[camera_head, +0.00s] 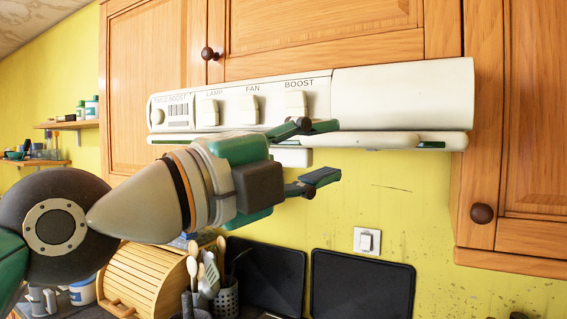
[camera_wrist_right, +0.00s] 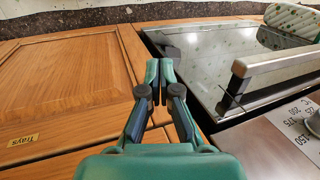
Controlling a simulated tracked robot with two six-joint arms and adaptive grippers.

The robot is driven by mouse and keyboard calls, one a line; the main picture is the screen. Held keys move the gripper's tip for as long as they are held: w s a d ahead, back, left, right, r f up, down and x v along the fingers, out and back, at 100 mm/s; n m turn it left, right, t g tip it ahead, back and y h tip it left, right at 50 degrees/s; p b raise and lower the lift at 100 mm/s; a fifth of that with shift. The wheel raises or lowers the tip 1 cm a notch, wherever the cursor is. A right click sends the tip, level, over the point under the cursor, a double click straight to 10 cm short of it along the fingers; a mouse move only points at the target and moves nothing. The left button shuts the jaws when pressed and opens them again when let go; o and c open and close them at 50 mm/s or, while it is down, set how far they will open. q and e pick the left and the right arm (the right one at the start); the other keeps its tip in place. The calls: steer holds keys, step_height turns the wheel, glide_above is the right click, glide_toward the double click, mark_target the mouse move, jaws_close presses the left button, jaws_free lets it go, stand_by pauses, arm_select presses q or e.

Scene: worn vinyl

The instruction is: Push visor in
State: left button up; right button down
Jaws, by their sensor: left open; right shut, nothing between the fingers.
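A cream cooker hood (camera_head: 400,92) hangs under the wooden cupboards in the head view. Its visor (camera_head: 375,140) is the long cream strip running along the hood's lower edge, with rounded ends; how far it stands out is hard to tell from here. My left gripper (camera_head: 323,152) is open and empty, in front of the hood, its fingers pointing right. Its upper finger overlaps the visor in the picture and its lower finger is below it; I cannot tell whether they touch. My right gripper (camera_wrist_right: 160,68) is shut and empty in the right wrist view, by a lower cabinet.
The hood front has LAMP, FAN and BOOST switches (camera_head: 250,110). Below are a wooden bread bin (camera_head: 150,275), a utensil pot (camera_head: 228,298) and dark panels (camera_head: 362,285). The right wrist view shows an oven door handle (camera_wrist_right: 275,62) and a Trays cabinet door (camera_wrist_right: 65,80).

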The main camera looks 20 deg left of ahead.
arm_select(q)
steer(key=v, duration=0.5)
steer(key=shift+f, duration=0.1)
steer(key=c, duration=0.3)
steer(key=shift+f+g, duration=0.3)
steer(key=shift+g, duration=0.1)
steer(key=shift+c, duration=1.4)
steer(key=shift+s+a+r, duration=0.15)
steer(key=shift+s+a, duration=0.05)
steer(key=shift+s, duration=0.1)
jaws_close()
steer(key=w+a+r+n+t+y, duration=0.1)
steer(key=a+n+y, duration=0.25)
steer(key=a, duration=0.65)
steer(key=w+a+r+n+t+y, duration=0.15)
steer(key=a+y, duration=0.25)
steer(key=a, duration=0.6)
steer(key=p+x, duration=0.5)
steer(key=x, duration=0.9)
steer(key=shift+d+f+n, duration=0.2)
steer(key=shift+f+n, duration=0.1)
steer(key=shift+f, duration=0.4)
